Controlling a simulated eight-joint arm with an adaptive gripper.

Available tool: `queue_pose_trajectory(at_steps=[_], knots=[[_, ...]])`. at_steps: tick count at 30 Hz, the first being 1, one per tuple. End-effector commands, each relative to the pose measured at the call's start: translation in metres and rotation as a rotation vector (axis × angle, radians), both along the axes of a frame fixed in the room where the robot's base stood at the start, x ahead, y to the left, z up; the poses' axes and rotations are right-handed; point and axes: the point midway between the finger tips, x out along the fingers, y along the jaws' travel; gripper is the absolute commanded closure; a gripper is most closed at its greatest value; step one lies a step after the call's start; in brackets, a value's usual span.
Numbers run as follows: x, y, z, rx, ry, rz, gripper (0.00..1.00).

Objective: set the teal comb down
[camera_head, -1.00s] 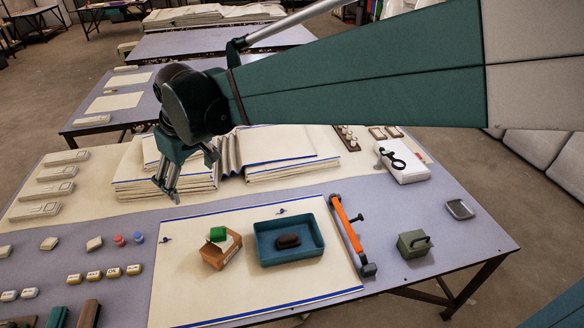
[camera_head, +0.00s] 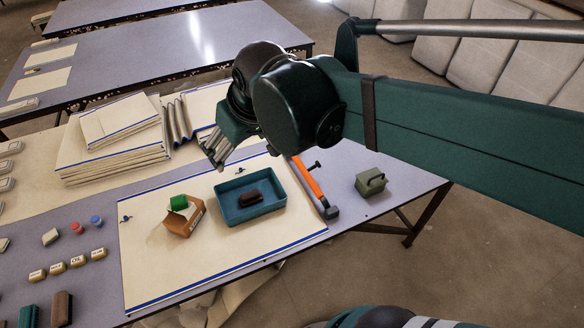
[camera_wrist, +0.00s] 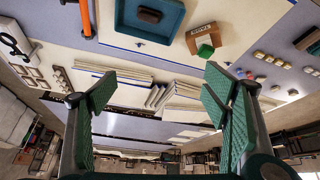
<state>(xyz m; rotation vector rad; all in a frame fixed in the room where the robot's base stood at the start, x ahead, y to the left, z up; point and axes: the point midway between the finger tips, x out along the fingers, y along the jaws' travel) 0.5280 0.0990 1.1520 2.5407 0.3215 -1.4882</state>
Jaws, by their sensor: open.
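My gripper (camera_head: 216,150) is open and empty, raised near the back edge of the cream cloth (camera_head: 160,275). Its two teal-padded fingers stand wide apart in the wrist view (camera_wrist: 160,115), with nothing between them. I cannot make out a comb for certain. A dark teal bar (camera_head: 28,316) lies on the table at the front left, beside a brown bar (camera_head: 62,309); it may be the comb. The teal bar also shows at the right edge of the wrist view (camera_wrist: 314,48). It lies well away from my gripper.
Folded cloth stacks (camera_head: 110,165) stand behind. The cloth's front is clear.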

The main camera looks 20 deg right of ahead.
Motion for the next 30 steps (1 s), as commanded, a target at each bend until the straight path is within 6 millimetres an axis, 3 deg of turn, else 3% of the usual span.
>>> queue_pose_trajectory(at_steps=[6,15,21,30], knots=[[-0.033,-0.040,-0.012,0.022,-0.036,-0.098,0.25],[-0.073,-0.083,-0.033,0.049,-0.085,-0.219,0.25],[-0.087,-0.096,-0.042,0.058,-0.104,-0.264,0.25],[-0.090,-0.100,-0.044,0.061,-0.109,-0.277,0.25]])
